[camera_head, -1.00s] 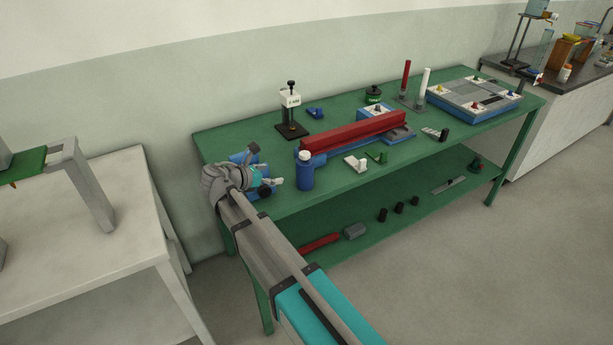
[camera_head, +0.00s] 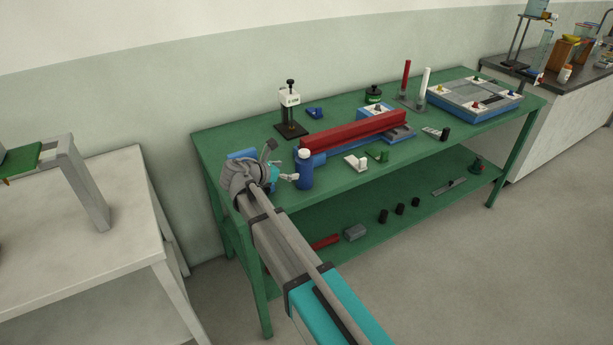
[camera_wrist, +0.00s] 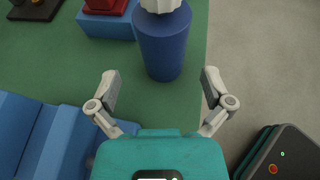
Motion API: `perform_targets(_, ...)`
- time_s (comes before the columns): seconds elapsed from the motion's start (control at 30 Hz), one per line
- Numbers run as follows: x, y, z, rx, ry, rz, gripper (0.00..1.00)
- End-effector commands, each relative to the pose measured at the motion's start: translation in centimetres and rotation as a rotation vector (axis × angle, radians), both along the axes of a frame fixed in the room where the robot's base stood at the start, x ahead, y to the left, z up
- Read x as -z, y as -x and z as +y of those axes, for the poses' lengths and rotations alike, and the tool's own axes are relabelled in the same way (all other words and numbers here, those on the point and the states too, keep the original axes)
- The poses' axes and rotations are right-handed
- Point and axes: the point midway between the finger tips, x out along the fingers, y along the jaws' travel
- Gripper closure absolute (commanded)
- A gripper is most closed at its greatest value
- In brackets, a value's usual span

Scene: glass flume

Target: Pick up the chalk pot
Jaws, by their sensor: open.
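The chalk pot is most likely the blue cylinder (camera_head: 305,172) with a white top, upright at the front left of the green table. It also shows at the top centre of the wrist view (camera_wrist: 162,42), with its white top cut off by the frame edge. My gripper (camera_wrist: 161,76) is open and empty. Its fingers point at the blue cylinder, which stands just ahead of and roughly centred between the fingertips. In the head view my gripper (camera_head: 284,164) is just left of the cylinder. I see no contact.
A long red bar (camera_head: 355,130) lies on a blue base behind the cylinder. Blue blocks (camera_wrist: 45,130) lie left of my gripper. A black stand (camera_head: 290,128) is at the back. A white block (camera_head: 354,163) sits right of the cylinder. The table's front edge (camera_wrist: 203,45) runs close by.

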Motion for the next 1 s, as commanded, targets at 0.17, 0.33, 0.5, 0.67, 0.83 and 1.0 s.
perform_targets(0.17,0.7,-1.1,-1.0,0.000,-0.001,-0.001,0.00)
perform_targets(0.33,0.7,-1.2,-1.2,-0.001,0.000,0.000,0.00)
perform_targets(0.5,0.7,-1.2,-1.2,-0.001,0.000,0.000,0.00)
perform_targets(0.67,0.8,-1.4,-1.4,-0.001,0.000,0.000,0.00)
perform_targets(0.83,1.4,-2.3,-2.4,0.001,0.000,0.000,0.00)
perform_targets(1.0,2.1,-3.7,-3.7,0.000,0.000,0.000,0.00)
